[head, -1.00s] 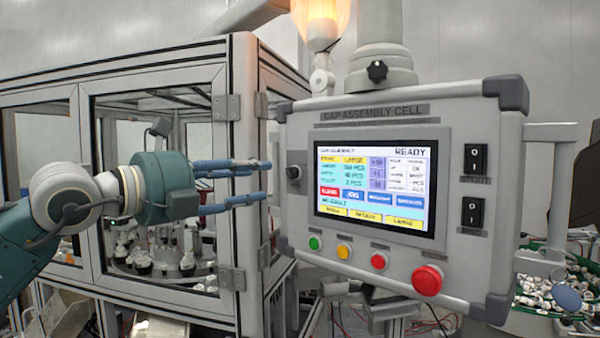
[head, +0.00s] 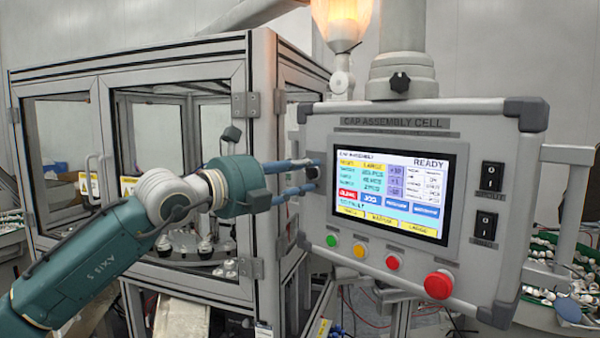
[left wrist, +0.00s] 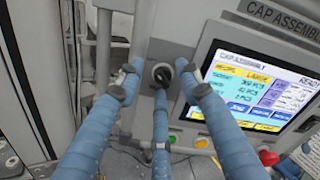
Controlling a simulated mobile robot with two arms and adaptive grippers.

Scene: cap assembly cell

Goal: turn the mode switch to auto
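The mode switch is a black rotary knob (head: 310,173) on the left side of the control panel, left of the screen, partly hidden by my fingers in the head view. It shows clearly in the left wrist view (left wrist: 162,73). My left gripper (head: 317,176) has its blue fingers stretched out to the panel, above and below the knob. I cannot tell whether any fingertip touches the panel. My right gripper is not in view.
The lit screen (head: 390,190) reads READY. Below it are green (head: 331,241), yellow (head: 360,251) and red (head: 393,263) buttons and a large red mushroom button (head: 438,284). Two black rocker switches (head: 491,177) are at right. The glass-walled machine enclosure (head: 150,60) stands close behind my left arm.

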